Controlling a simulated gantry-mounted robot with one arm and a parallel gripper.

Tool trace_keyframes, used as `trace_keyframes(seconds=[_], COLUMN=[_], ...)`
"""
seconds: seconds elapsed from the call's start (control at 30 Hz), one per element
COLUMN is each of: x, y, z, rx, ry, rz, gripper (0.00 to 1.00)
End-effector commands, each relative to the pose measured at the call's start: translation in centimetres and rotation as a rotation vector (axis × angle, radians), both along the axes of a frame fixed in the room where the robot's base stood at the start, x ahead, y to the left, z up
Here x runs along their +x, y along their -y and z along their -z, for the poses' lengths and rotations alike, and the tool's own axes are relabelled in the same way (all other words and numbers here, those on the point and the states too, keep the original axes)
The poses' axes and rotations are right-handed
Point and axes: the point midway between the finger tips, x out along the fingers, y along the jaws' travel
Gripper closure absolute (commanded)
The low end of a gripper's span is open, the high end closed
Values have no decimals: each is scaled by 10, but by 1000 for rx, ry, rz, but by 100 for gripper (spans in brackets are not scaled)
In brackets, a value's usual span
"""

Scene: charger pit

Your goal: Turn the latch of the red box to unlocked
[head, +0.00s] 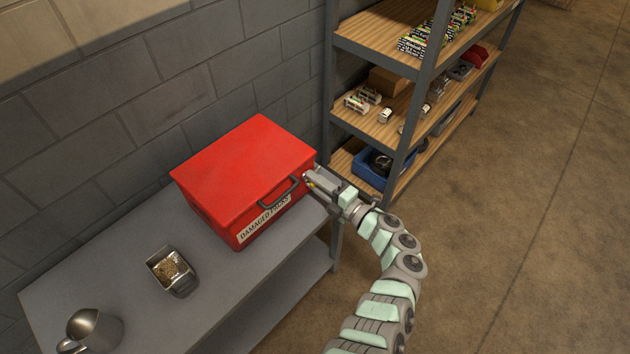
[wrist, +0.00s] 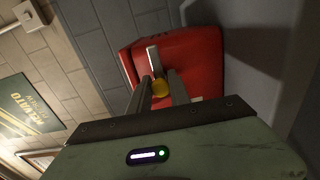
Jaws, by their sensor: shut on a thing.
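The red box (head: 245,165) stands on the grey bench, with its lid down. Its front has a dark handle (head: 279,190) and a white "DAMAGED PACKS" label (head: 264,219). My gripper (head: 309,180) is at the right end of the box's front. In the wrist view, the red box (wrist: 200,55) is ahead of my gripper (wrist: 160,92), whose fingers are shut on a small yellow part of the latch (wrist: 160,88). A pale grey bar (wrist: 154,58) extends from beside the yellow part across the red face. The fingers partly hide the latch, and I cannot read its setting.
On the grey bench (head: 120,240) stand a metal container of brownish bits (head: 172,270) and a metal jug (head: 92,330). A shelf unit (head: 385,60) with loose parts and a blue bin (head: 372,165) stands right of the box. The floor (head: 520,220) at right is clear.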

Motion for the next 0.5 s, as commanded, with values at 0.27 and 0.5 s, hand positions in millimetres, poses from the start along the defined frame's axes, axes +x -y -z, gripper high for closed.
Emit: trace_keyframes(seconds=[0.27, 0.5], x=[0, 0], y=[0, 0], z=[-1, 0], rx=[0, 0], ry=[1, 1], rz=[-1, 0], gripper=[64, 56])
